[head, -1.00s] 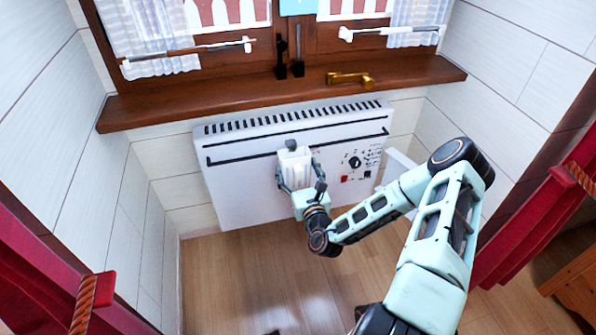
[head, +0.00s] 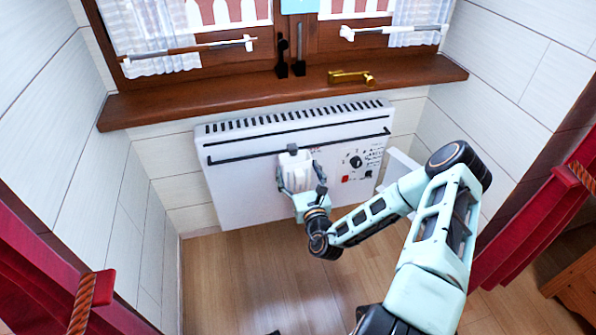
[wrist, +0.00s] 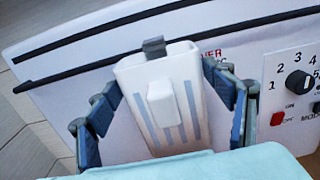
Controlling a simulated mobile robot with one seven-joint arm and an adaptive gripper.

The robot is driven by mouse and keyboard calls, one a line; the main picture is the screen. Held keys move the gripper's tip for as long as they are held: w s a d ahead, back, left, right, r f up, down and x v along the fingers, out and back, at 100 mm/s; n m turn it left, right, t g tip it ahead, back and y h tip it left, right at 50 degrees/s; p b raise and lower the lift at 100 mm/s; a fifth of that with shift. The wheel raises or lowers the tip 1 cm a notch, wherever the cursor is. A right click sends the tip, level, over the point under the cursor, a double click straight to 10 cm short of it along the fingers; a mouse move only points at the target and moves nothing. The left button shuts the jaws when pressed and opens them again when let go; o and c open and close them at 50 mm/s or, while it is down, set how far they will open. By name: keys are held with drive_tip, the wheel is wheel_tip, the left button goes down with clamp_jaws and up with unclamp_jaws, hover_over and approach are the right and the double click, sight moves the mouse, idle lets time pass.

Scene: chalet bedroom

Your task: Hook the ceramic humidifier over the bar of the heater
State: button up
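The ceramic humidifier (head: 297,172) is a white, flattened container with blue stripes and a grey hook at its top. It is upright, slightly tilted in the wrist view (wrist: 185,105), in front of the heater (head: 240,190). My gripper (wrist: 163,85) has one finger on each side of it, the tips against its upper sides; it also shows in the head view (head: 299,176). The heater's dark bar (head: 245,156) runs across its front. The hook overlaps the bar in both views; whether it is seated over the bar is hidden.
The wooden window sill (head: 220,105) juts out above the heater. The control knob (head: 356,161) and red switch (wrist: 277,118) are right of the humidifier. A white panel (head: 400,168) stands at the heater's right end. The floor (head: 250,270) below is clear.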

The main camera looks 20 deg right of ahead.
drive_tip(key=o, duration=0.3)
drive_tip(key=shift+o, duration=0.2)
drive_tip(key=shift+f, duration=0.1)
